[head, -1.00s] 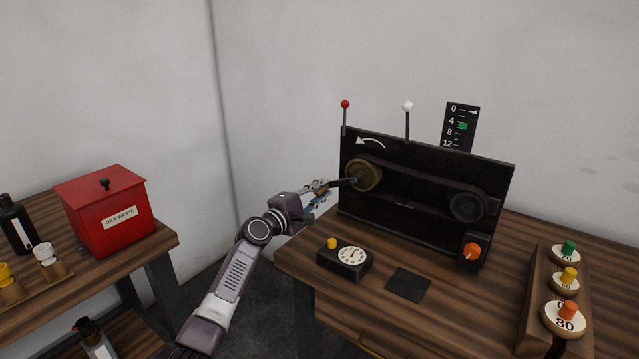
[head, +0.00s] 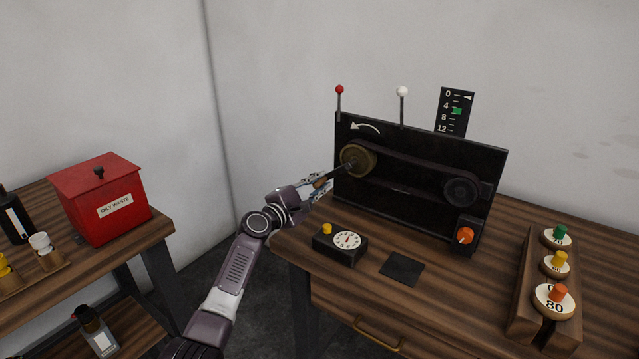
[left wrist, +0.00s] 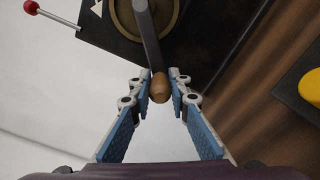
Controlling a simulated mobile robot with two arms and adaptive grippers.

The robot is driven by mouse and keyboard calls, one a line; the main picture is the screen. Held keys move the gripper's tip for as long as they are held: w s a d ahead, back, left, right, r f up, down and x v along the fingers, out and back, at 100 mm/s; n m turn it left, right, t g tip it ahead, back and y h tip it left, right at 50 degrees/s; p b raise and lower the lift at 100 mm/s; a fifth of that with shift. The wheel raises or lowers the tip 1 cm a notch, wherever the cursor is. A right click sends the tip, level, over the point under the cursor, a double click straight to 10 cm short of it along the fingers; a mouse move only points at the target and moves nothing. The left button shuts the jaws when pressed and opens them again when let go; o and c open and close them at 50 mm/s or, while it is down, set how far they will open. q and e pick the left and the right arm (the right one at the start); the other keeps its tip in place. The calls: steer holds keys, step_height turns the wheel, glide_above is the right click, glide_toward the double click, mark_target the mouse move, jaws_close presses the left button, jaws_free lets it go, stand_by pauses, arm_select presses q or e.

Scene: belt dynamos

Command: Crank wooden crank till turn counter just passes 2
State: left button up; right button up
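The wooden crank handle (head: 320,183) sits on a dark crank arm (head: 334,172) fixed to the brass pulley (head: 358,160) at the left of the black belt panel (head: 420,215). The crank arm points down and left from the pulley. My left gripper (head: 314,186) is at the handle. My right gripper is out of view.
A scale (head: 454,112) marked 0 to 12 has a green mark near 4–8 and its white pointer near 0. Red (head: 339,90) and white (head: 402,92) knobbed levers stand above the panel. An orange knob (head: 464,235) is at its lower right. Numbered weights (head: 554,301) stand right.

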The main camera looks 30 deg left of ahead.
arm_select(q)
steer(key=o, duration=0.4)
steer(key=shift+o, duration=0.2)
steer(key=shift+s, duration=0.15)
steer(key=s+a, duration=0.1)
steer(key=s, duration=1)
steer(key=shift+s, duration=0.4)
